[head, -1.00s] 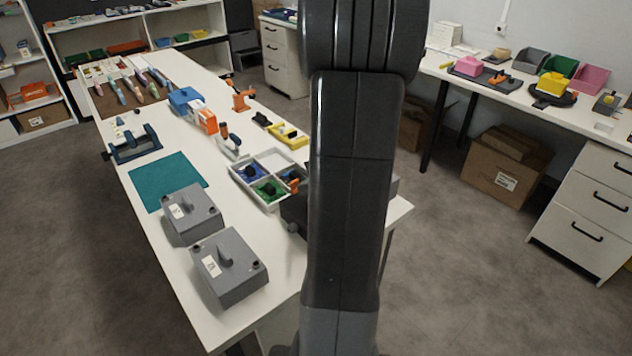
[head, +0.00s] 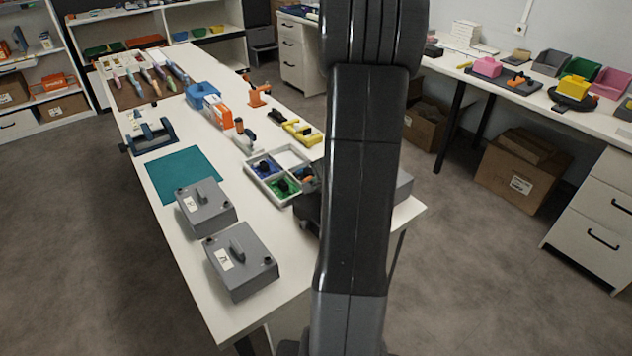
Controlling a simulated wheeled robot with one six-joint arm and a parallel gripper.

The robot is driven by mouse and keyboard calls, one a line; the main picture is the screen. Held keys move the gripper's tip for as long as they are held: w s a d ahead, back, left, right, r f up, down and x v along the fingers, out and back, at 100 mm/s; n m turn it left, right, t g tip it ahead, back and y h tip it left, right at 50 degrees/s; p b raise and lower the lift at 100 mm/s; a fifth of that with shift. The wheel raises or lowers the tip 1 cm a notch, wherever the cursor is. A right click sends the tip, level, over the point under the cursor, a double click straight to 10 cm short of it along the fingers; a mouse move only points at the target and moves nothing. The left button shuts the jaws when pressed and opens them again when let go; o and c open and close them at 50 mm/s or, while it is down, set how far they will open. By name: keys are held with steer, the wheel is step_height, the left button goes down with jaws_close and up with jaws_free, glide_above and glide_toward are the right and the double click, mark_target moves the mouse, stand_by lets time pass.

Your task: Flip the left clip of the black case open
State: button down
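I cannot make out the black case for certain, and no clip shows. My dark arm stands upright across the middle of the head view and hides part of the white table (head: 206,303). A dark shape (head: 306,212) shows at the arm's left edge, next to the divided tray; I cannot tell whether it is the case or part of my wrist. A grey edge (head: 404,187) of something shows at the arm's right. My gripper's fingers cannot be seen behind the arm.
Two grey boxes with handles (head: 205,207) (head: 241,262) stand at the table's near left. A teal mat (head: 184,174), a divided tray (head: 270,188) and a blue clamp-like frame (head: 152,138) lie beyond. A cardboard box (head: 520,180) is under the right bench. Floor between is clear.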

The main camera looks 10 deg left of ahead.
mark_target(309, 178)
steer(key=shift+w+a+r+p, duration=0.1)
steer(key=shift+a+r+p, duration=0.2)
steer(key=shift+p, duration=0.85)
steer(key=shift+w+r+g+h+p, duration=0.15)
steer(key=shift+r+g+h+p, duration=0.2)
steer(key=shift+p, duration=0.9)
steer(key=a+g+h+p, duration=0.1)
steer(key=p, duration=0.3)
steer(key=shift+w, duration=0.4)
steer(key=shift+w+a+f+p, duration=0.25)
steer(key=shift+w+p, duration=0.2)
steer(key=shift+p, duration=0.25)
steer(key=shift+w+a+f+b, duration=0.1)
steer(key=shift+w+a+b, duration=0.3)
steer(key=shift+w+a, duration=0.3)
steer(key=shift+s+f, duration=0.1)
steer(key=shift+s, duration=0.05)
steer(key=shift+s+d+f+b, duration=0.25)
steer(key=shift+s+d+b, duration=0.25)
steer(key=shift+b, duration=0.45)
